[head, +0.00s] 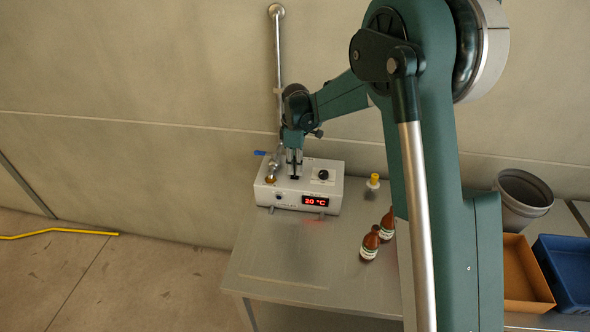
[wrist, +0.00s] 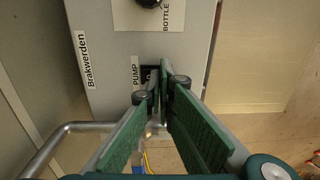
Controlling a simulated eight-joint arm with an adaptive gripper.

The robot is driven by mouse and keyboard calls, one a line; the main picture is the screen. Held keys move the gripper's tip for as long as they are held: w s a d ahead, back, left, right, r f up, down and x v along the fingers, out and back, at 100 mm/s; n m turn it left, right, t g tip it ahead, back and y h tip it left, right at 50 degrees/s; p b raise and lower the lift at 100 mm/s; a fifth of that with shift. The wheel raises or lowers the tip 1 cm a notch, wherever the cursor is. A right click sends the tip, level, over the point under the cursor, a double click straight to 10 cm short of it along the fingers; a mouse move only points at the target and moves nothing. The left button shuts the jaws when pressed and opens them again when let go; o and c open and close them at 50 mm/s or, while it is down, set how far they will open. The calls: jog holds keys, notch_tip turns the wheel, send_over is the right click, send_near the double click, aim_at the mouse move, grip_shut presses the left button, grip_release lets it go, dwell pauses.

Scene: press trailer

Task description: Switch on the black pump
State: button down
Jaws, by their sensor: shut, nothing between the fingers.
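The pump switch is a small black rocker (wrist: 148,74) beside the label PUMP on the top of a white box (head: 328,187); the box also shows in the wrist view (wrist: 110,50). My gripper (head: 294,176) points down over the box top, with its fingers shut and empty. In the wrist view the green-padded fingers (wrist: 162,90) end right at the switch and partly cover it. I cannot tell whether they touch it, or which way the rocker is set.
A black knob (head: 323,174) sits right of my gripper on the box, by the label BOTTLE. A red display (head: 315,200) reads 20 °C. Brown bottles (head: 370,243) and a yellow-capped vial (head: 374,181) stand on the metal table (head: 290,262). A metal rod (head: 278,70) rises behind the box.

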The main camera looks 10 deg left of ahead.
jog(key=shift+r, duration=0.1)
notch_tip(320, 180, up, 14)
jog(key=s, duration=0.1)
jog(key=shift+s, duration=0.35)
dwell(0.4)
jog(key=s+d+r+m+t+b, duration=0.2)
jog(key=s+d+r+m, duration=0.2)
jog(key=s+d, duration=0.55)
jog(key=s+d+r+m+t+b, duration=0.2)
jog(key=s+d+r+m, duration=0.4)
jog(key=d, duration=0.6)
jog(key=s+d+f+m+t+b, duration=0.2)
jog(key=s+d+f+m, duration=0.2)
jog(key=s, duration=0.7)
jog(key=s+d+f+m+t+b, duration=0.1)
jog(key=s+d+f+m+b, duration=0.2)
jog(key=s+d+f, duration=0.5)
jog(key=s+d+m, duration=0.1)
jog(key=s+d, duration=0.1)
jog(key=s, duration=0.1)
jog(key=shift+s+d+t, duration=0.25)
jog(key=shift+s+t, duration=0.05)
jog(key=shift+t, duration=0.1)
